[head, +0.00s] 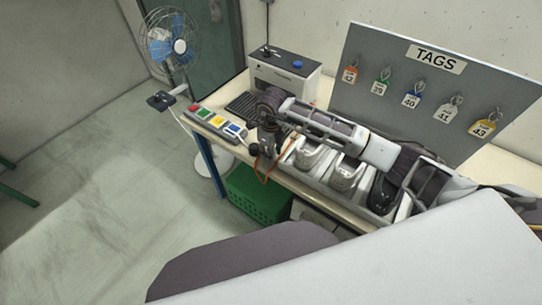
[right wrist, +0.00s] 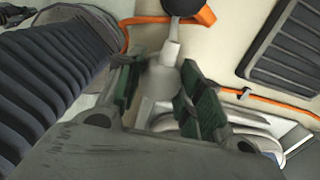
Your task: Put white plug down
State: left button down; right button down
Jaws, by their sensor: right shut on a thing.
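In the head view the plug is hidden by the gripper, and an orange cable (head: 262,172) hangs there. My left gripper is not in view.
A button panel (head: 216,123) lies left of the gripper, with a grey machine (head: 284,75) behind. A green crate (head: 258,197) is below the bench. A tag board (head: 440,85) stands behind.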

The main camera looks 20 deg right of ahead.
jog(key=shift+f, duration=1.4)
jog(key=shift+f, duration=0.2)
jog(key=c, duration=0.9)
grip_release()
jog(key=shift+c, duration=0.2)
jog(key=shift+r, duration=0.2)
jog(key=shift+r, duration=0.2)
notch_tip(320, 180, up, 12)
jog(key=shift+f+b, duration=0.2)
jog(key=shift+b, duration=0.65)
